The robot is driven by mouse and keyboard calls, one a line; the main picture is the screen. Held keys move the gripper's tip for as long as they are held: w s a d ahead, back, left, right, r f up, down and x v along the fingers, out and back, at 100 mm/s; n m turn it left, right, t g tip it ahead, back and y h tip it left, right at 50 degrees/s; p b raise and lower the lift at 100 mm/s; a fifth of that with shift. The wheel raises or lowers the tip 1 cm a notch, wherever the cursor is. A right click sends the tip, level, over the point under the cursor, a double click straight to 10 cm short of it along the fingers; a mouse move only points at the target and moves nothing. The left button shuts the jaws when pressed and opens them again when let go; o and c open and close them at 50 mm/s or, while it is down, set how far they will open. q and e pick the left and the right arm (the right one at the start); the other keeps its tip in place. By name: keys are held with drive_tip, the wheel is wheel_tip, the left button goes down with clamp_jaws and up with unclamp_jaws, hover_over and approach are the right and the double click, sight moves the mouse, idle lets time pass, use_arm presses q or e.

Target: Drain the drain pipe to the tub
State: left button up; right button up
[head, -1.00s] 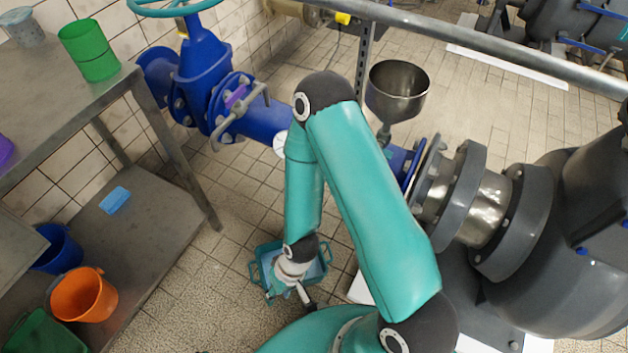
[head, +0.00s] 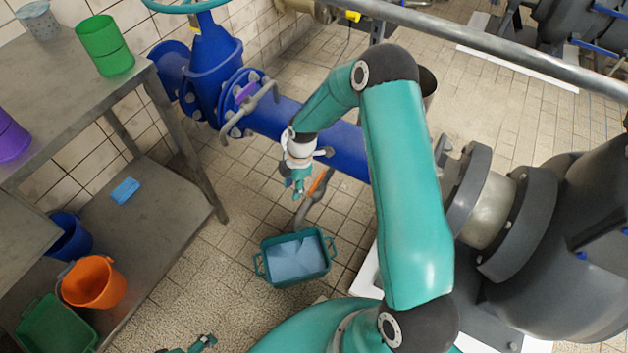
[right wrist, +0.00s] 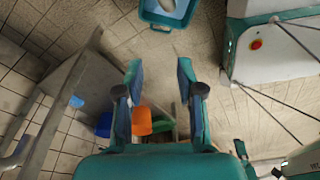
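The teal tub (head: 262,262) stands on the tiled floor below the blue pipe (head: 345,150), with a bluish-grey surface inside. It shows cut off at the top of the right wrist view (right wrist: 150,17). A grey, bent drain pipe (head: 309,212) comes down from the blue pipe, its lower end near the tub's back rim. An orange lever (head: 321,181) shows beside it. My right gripper (head: 299,190) is above and behind the tub, just left of the lever. Its fingers are apart and empty in the wrist view (right wrist: 159,70). My left gripper (head: 205,343) barely shows at the bottom.
A grey table (head: 90,90) with a lower shelf stands at the left, holding green and purple containers. Orange (head: 94,284) and blue buckets are on the shelf. Dark pump bodies (head: 560,240) fill the right. Floor left of the tub is clear.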

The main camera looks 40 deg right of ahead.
sight(317, 181)
drive_tip(key=w+d+r+n+h, duration=0.2)
drive_tip(key=d+r+n, duration=0.4)
drive_tip(key=d, duration=0.5)
drive_tip(key=shift+g, duration=0.3)
wheel_tip(317, 181, down, 17)
drive_tip(key=shift+s+d+r+b, duration=0.15)
drive_tip(key=shift+r+b, duration=0.05)
drive_tip(key=shift+b, duration=0.7)
